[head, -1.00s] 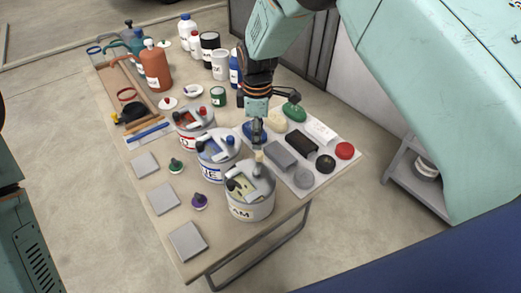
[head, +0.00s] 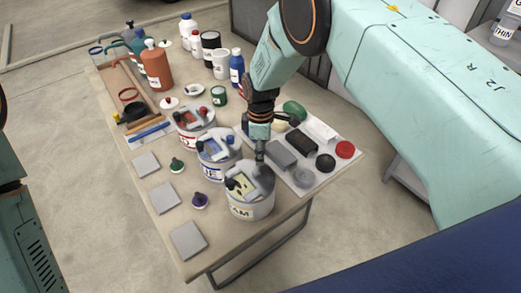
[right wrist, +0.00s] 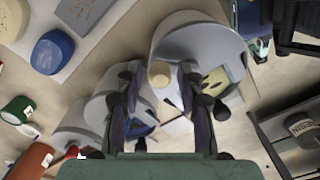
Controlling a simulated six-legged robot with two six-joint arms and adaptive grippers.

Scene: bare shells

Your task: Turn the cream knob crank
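The can with a label ending in "AM" (head: 248,209) stands at the near end of the table, with a crank on its grey top. Its round cream knob (right wrist: 160,74) shows in the right wrist view between my fingers; in the head view my gripper hides it. My right gripper (head: 260,160) points down over the crank side of the can. In the right wrist view the gripper (right wrist: 160,84) is open, one finger on each side of the knob, with gaps visible. My left gripper is out of view.
A blue-labelled can (head: 213,160) and a red-labelled can (head: 193,135) stand in a row behind the can. A tray of blocks and pucks (head: 327,181) lies close to the right. Grey tiles (head: 188,240) and small knobs lie left.

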